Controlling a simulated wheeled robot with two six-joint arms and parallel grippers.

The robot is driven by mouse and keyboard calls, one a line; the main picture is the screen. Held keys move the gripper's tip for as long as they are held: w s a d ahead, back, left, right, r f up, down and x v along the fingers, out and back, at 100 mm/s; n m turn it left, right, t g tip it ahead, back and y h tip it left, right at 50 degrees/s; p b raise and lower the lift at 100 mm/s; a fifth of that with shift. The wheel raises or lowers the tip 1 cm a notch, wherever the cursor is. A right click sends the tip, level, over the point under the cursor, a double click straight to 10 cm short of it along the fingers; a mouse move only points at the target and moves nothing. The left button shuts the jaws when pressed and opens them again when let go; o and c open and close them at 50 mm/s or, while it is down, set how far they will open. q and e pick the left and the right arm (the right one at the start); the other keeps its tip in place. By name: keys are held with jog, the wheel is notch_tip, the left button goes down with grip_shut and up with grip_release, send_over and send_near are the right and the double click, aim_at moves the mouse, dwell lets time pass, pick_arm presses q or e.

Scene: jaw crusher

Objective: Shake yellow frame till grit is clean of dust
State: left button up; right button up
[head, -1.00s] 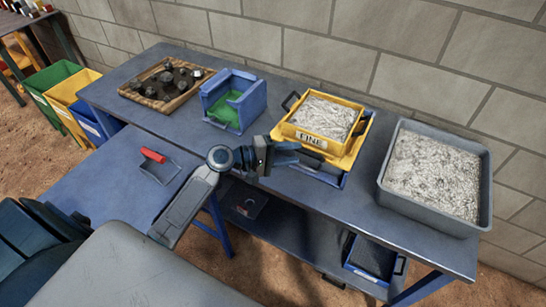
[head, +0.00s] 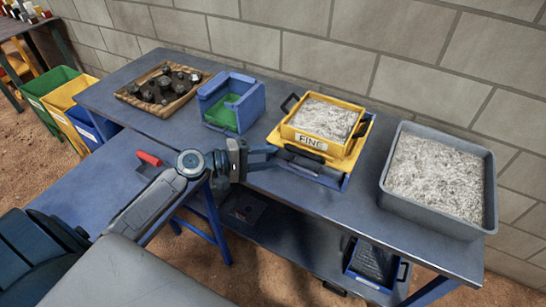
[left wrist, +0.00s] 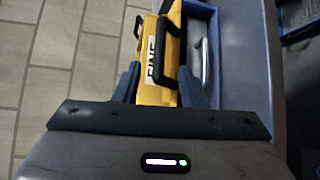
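The yellow frame (head: 308,143), labelled FINE, sits level on a yellow-and-blue stand (head: 355,150) on the blue bench. Pale grey grit (head: 325,117) fills it. My right gripper is not in view.
A grey tray of pale grit (head: 386,197) stands right of the frame. A blue box with a green inside (head: 252,110) and a wooden tray of dark rocks (head: 122,93) stand left. A lower shelf holds a blue mesh tray (head: 372,262). A brick wall rises behind.

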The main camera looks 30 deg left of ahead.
aim_at(304, 151)
pick_arm(q)
jog(key=b+x, duration=0.3)
jog(key=x, duration=0.6)
jog(key=shift+w, duration=0.1)
jog(key=shift+x, duration=0.85)
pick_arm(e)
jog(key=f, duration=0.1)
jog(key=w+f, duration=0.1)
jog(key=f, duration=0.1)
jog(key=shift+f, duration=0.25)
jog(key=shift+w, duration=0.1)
pick_arm(q)
grip_shut()
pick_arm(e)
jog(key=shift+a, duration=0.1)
